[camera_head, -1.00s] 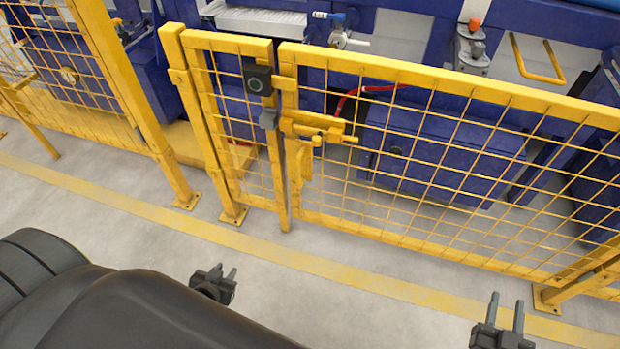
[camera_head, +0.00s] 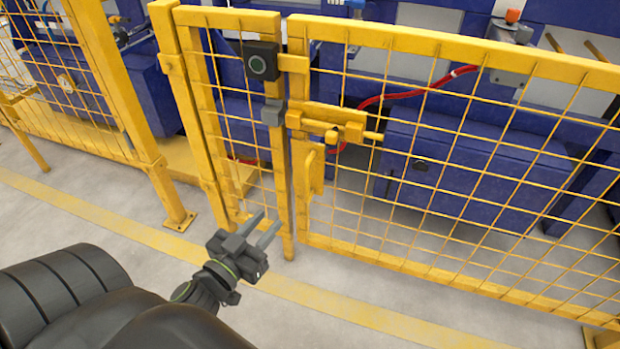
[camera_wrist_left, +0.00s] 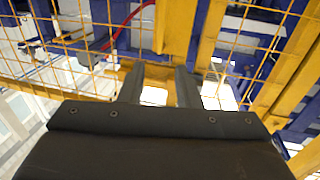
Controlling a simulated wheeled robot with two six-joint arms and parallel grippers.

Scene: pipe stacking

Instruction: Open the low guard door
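The low guard door (camera_head: 455,52) is a yellow frame with wire mesh, standing in line with the narrow fixed panel on its left. A yellow slide bolt (camera_head: 335,122) with a round knob is on its upper left corner. A yellow upright handle (camera_head: 314,172) is below the bolt. A grey block (camera_head: 272,114) is on the post beside the bolt. My left gripper (camera_head: 270,226) is open and empty, in front of the panel, lower than the handle and left of it. Its two parted fingers (camera_wrist_left: 160,82) also show in the left wrist view. My right gripper is out of view.
Blue machinery (camera_head: 455,165) and a red hose (camera_head: 415,90) are behind the mesh. A yellow floor line (camera_head: 110,222) runs along the fence. Another fence panel (camera_head: 75,100) stands at the left.

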